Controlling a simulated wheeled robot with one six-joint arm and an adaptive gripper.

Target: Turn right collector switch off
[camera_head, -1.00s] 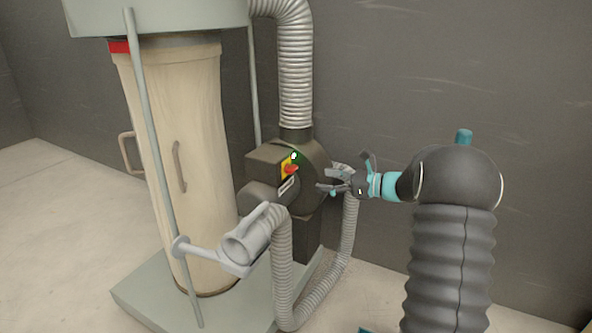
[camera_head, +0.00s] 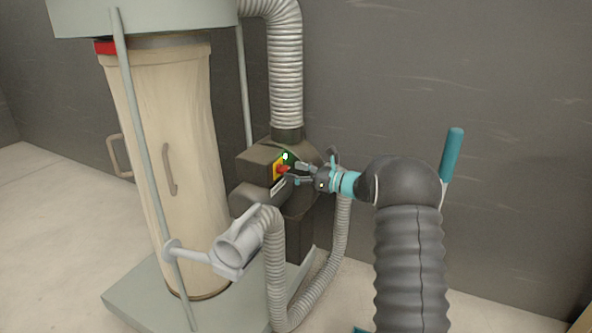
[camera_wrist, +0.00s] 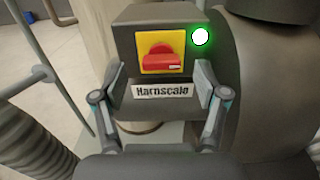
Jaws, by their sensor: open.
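The collector switch is a red knob (camera_wrist: 158,57) on a yellow plate (camera_wrist: 147,40), set in a dark box (camera_wrist: 190,14) on the blower housing. Its handle lies roughly level in the wrist view. A green-rimmed light (camera_wrist: 201,36) glows beside it. The red knob (camera_head: 282,169) also shows in the head view. My gripper (camera_head: 290,172) is open, its fingers close to the switch from the right. In the wrist view the gripper (camera_wrist: 155,88) has its fingers spread either side of the label below the knob, with nothing between them. I cannot tell whether they touch the box.
A label reading "Harnscale" (camera_wrist: 162,91) sits under the switch. A ribbed hose (camera_head: 285,75) rises from the blower. Another hose (camera_head: 275,265) and a grey nozzle (camera_head: 236,248) hang in front. A tan collector bag (camera_head: 150,170) stands left. The wall is behind.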

